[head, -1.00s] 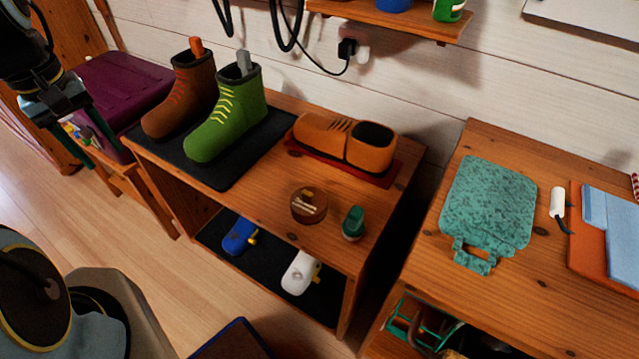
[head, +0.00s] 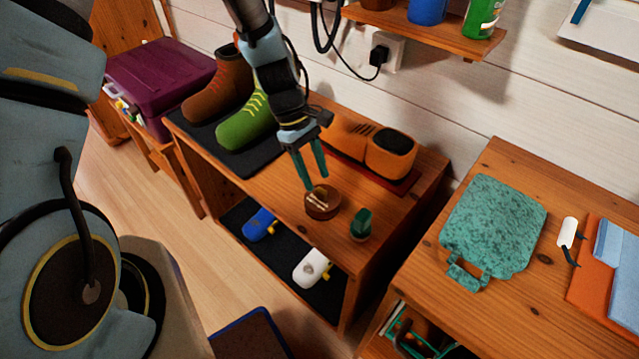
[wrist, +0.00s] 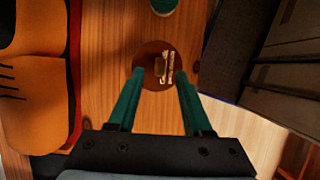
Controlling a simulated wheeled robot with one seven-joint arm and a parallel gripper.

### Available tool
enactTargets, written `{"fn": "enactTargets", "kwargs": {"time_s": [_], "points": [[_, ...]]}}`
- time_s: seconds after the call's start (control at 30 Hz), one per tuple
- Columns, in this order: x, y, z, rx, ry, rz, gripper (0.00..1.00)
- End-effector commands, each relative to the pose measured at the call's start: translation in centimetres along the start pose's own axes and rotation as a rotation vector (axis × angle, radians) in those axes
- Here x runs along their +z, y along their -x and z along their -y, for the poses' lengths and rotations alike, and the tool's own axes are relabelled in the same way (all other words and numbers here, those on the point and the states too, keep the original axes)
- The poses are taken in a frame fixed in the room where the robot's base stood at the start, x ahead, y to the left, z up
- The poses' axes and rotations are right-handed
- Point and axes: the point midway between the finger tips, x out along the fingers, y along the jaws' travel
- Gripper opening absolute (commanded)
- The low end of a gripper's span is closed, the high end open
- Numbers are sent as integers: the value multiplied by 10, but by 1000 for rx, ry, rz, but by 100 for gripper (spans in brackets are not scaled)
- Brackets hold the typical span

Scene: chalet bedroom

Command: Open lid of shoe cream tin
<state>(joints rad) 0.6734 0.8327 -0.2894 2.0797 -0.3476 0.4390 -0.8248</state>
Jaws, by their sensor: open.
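The shoe cream tin (head: 322,204) is a round brown tin with a small light mark and a tan piece on its lid. It stands on the wooden bench top (head: 290,187), and its lid looks shut. In the wrist view the tin (wrist: 152,80) lies straight ahead, at the fingertips. My gripper (head: 316,183) is open, with two green fingers pointing down at the tin. In the wrist view the tips of my gripper (wrist: 160,76) overlap the tin's near edge on both sides. I cannot tell whether they touch it.
A small green item (head: 361,224) stands just right of the tin. An orange shoe (head: 385,150) on a red mat lies behind, and green (head: 245,125) and brown boots stand at left on a dark mat. A wall shelf (head: 420,30) hangs above. The front bench strip is clear.

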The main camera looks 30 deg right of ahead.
Motion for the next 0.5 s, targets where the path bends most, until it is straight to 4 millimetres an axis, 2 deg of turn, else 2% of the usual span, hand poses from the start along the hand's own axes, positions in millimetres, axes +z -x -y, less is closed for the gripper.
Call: {"fn": "enactTargets", "kwargs": {"time_s": [0.2,0.5], "points": [[1,-29,0,-1,-1,1,50],[0,-39,0,1,-2,-1,50]]}}
